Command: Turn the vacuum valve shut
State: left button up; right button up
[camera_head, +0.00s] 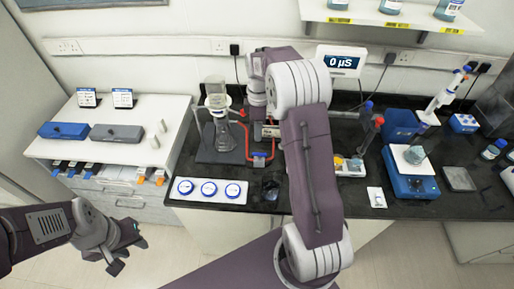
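A glass filter flask (222,125) stands on a dark base left of my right arm. Red vacuum tubing (248,148) runs from it, down to a small fitting with blue on it (260,160), which looks like the vacuum valve. The valve's handle position is too small to tell. My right gripper (258,118) points down just above the tubing, behind my raised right forearm. Its fingertips are too dark and small to tell apart, and I cannot tell if it touches anything. My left gripper (122,258) is low at the left over the floor, fingers apart and empty.
A white mat with several blue-ringed dishes (209,190) lies at the bench's front edge. A white cabinet with two flat cases (117,133) stands at the left. A conductivity meter (341,62) is behind; a blue stirrer (411,180) stands at the right.

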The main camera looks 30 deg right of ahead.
aim_at(259, 154)
jog(key=f+p, duration=0.2)
jog(key=f, duration=0.9)
jog(key=shift+d+f, duration=0.1)
jog(key=shift+d, duration=0.1)
jog(key=shift+d+f, duration=0.1)
jog(key=shift+f, duration=0.2)
jog(key=shift+c, duration=0.3)
grip_shut()
